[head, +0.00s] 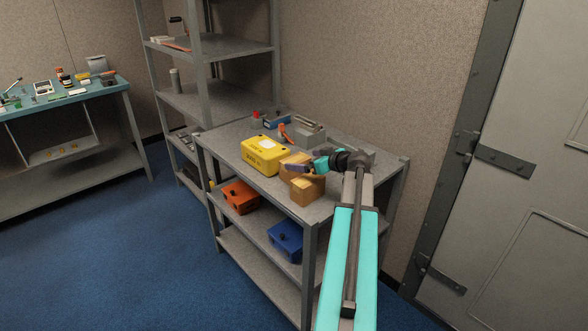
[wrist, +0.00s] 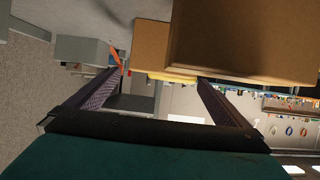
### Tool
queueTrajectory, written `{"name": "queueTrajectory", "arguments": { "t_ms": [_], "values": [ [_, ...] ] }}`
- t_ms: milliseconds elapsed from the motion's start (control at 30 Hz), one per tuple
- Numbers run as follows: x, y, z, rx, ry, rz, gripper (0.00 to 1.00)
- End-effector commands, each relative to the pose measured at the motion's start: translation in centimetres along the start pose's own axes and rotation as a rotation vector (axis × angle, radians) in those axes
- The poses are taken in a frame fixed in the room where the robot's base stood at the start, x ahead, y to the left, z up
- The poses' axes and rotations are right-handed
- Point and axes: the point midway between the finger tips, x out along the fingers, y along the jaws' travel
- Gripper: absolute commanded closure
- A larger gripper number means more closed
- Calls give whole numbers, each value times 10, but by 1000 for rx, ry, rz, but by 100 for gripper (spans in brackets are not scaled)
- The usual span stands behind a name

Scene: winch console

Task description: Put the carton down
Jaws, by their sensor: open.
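A brown carton (head: 308,191) appears to rest on the grey metal table's top near its front edge. A second brown box shape (head: 291,162) shows just behind it, partly hidden by my gripper. My gripper (head: 300,168) is over these boxes with its jaws apart. In the wrist view, my gripper's two fingers (wrist: 159,77) are spread, with no object clearly clamped between them. A large brown carton face (wrist: 245,42) fills the upper right there, close to the right fingertip. Another brown face (wrist: 151,46) is beside it. Whether a finger touches either cannot be told.
A yellow case (head: 263,155) stands left of the boxes, and a grey unit (head: 302,133) with an orange part is behind. An orange box (head: 240,196) and a blue box (head: 286,239) sit on the shelf below. A grey door (head: 540,170) is at right.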

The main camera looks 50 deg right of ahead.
Motion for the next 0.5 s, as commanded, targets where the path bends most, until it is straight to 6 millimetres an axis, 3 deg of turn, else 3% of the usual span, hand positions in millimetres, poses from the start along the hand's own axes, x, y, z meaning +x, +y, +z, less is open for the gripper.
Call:
{"name": "queueTrajectory", "arguments": {
  "t_ms": [333,500],
  "values": [
    [1,0,0,0,0,1,0],
    [11,-1,-1,0,0,0,0]
  ]
}}
